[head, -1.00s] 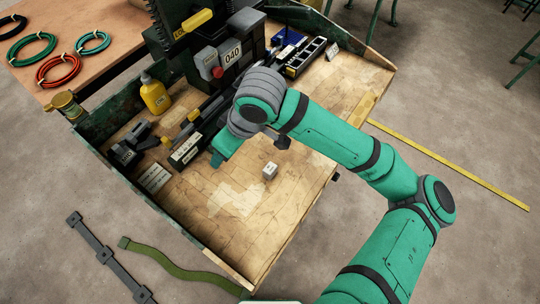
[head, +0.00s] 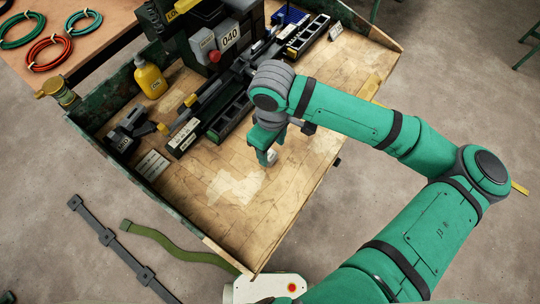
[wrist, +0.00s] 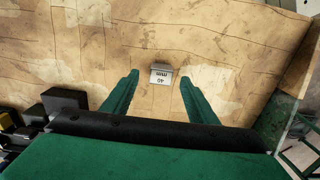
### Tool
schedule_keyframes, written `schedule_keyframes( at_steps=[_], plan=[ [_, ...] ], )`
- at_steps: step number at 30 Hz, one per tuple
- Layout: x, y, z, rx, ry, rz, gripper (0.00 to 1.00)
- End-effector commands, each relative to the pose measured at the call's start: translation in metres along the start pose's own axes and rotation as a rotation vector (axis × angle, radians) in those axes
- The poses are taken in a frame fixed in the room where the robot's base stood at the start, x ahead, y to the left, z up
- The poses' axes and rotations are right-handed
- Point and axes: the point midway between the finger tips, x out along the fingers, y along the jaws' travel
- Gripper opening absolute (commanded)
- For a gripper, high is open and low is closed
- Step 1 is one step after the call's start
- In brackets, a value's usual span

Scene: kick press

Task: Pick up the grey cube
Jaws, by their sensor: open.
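The small grey cube (wrist: 161,74), its lighter face marked "40 mm", sits on the worn wooden bench top. In the wrist view it lies between the tips of my open gripper (wrist: 159,80), with a gap on each side. In the head view the cube (head: 271,157) is partly hidden by my green gripper (head: 265,156), which points down at it. I cannot tell the exact height of the fingertips above the wood.
The kick press (head: 222,45) stands at the back of the bench (head: 236,215). Dark tooling, blocks and a yellow oil bottle (head: 151,79) line its left and rear. A raised green edge bounds the left side. The front bench top is clear.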

Motion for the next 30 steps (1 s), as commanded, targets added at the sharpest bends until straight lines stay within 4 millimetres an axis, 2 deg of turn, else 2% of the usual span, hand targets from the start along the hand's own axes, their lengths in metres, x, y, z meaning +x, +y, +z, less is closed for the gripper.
schedule_keyframes(
  at_steps=[9, 19, 25, 27, 30],
  plan=[
    [0.041, -0.003, -0.004, 0.0, 0.0, -0.002, 0.53],
    [0.047, -0.002, -0.004, 0.0, 0.002, 0.0, 0.53],
    [0.047, -0.002, -0.004, 0.0, 0.002, 0.0, 0.06],
    [0.047, -0.002, -0.004, 0.001, 0.002, 0.0, 0.02],
    [0.047, -0.002, -0.003, 0.002, 0.002, 0.0, 0.02]
  ],
)
